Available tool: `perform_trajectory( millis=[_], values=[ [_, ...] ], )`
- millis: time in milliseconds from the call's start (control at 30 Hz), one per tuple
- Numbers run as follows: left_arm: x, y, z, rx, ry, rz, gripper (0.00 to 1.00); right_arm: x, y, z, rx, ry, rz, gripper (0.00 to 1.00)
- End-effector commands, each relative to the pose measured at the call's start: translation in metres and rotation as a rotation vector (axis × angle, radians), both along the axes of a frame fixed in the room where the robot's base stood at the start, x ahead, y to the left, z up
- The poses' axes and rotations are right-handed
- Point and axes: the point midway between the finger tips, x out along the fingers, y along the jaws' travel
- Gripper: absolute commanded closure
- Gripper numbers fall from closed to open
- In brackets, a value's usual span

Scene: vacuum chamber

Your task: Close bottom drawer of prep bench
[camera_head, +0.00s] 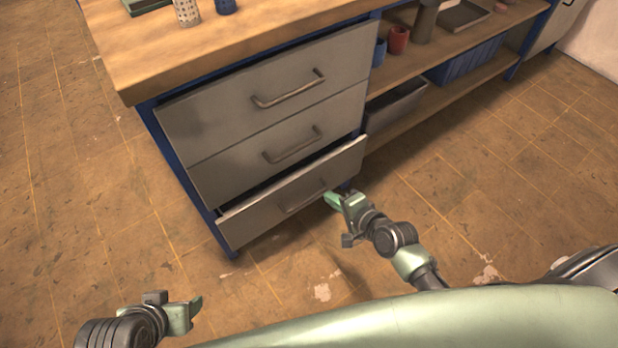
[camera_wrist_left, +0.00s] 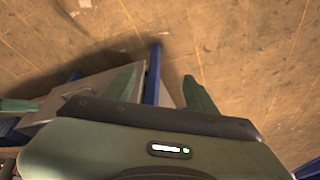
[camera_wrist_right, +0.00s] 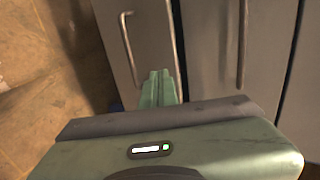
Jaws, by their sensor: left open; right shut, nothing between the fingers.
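The prep bench (camera_head: 250,45) has three grey drawers. Its bottom drawer (camera_head: 262,217) stands slightly out, with a dark gap along its top edge. My right gripper (camera_head: 336,201) is shut and empty, near the right end of that drawer's front. In the right wrist view the shut fingers (camera_wrist_right: 158,88) overlap the bottom drawer's front (camera_wrist_right: 152,35), close to its top edge; I cannot tell whether they touch. My left gripper (camera_head: 190,312) is open and empty, low at the left, apart from the drawer. Its spread fingers (camera_wrist_left: 160,92) show in the left wrist view.
The middle drawer (camera_head: 230,163) and top drawer (camera_head: 215,105) sit above. Open shelves to the right hold a red mug (camera_head: 398,39), a blue crate (camera_head: 466,62) and a grey bin (camera_head: 398,103). The tiled floor (camera_head: 100,215) before the bench is clear.

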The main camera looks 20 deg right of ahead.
Motion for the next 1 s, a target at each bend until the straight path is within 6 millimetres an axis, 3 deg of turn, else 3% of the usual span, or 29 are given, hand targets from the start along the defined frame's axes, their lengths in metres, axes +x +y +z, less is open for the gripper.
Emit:
perform_trajectory(
  millis=[267,500,800,1000],
  values=[
    [0.055,-0.018,0.019,-0.056,-0.261,-0.022,0.43,0.025,0.009,-0.017,0.001,-0.002,0.000,1.00],
    [0.096,-0.033,0.049,-0.107,-0.496,-0.038,0.43,0.045,0.016,-0.029,0.000,-0.001,-0.001,1.00],
    [0.133,-0.050,0.099,-0.177,-0.796,-0.058,0.43,0.074,0.027,-0.038,0.001,-0.004,0.000,1.00],
    [0.144,-0.056,0.129,-0.212,-0.947,-0.066,0.43,0.091,0.033,-0.038,0.001,-0.002,0.000,1.00]
  ],
)
